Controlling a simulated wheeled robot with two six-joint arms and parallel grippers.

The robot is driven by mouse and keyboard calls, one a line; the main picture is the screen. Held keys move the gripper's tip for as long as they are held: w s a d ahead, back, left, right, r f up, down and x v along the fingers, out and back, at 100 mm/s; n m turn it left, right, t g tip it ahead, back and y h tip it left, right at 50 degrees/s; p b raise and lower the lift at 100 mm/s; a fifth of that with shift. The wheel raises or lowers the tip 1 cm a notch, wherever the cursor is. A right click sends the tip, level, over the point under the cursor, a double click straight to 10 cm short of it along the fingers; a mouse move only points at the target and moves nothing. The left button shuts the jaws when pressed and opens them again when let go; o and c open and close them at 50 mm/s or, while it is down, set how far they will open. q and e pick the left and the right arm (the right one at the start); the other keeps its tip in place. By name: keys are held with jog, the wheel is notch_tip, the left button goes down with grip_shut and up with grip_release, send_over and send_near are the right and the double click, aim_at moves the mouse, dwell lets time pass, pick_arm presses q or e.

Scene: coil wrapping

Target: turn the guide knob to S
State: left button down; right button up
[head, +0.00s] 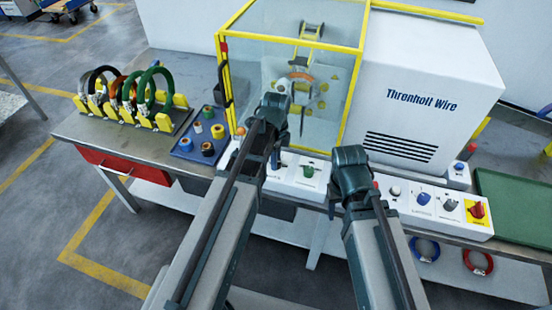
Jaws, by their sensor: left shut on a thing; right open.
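A white control panel (292,179) runs along the table's front edge below the glass box. My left gripper (275,160) is over the panel just left of the green knob. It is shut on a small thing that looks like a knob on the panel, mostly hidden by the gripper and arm. I cannot read the labels there, so neither the guide knob nor its S mark can be made out. My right gripper (347,170) is open and empty, right of the green knob, its fingertips partly hidden.
A yellow-framed glass box (255,75) and a white machine (428,90) stand behind. A second panel (437,206) with several knobs and a red switch (476,210) is at right. A blue tray (188,146) and a coil rack (133,118) stand left. A green mat (515,205) lies bare.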

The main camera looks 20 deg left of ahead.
pick_arm(q)
jog(key=shift+n, duration=0.3)
jog(key=n, duration=0.3)
jog(key=shift+n, duration=0.3)
jog(key=n, duration=0.4)
jog(key=shift+n, duration=0.3)
jog(key=n, duration=0.4)
jog(key=shift+n, duration=0.3)
jog(key=n, duration=1)
jog(key=shift+n, duration=0.4)
jog(key=n, duration=0.6)
jog(key=shift+n, duration=0.5)
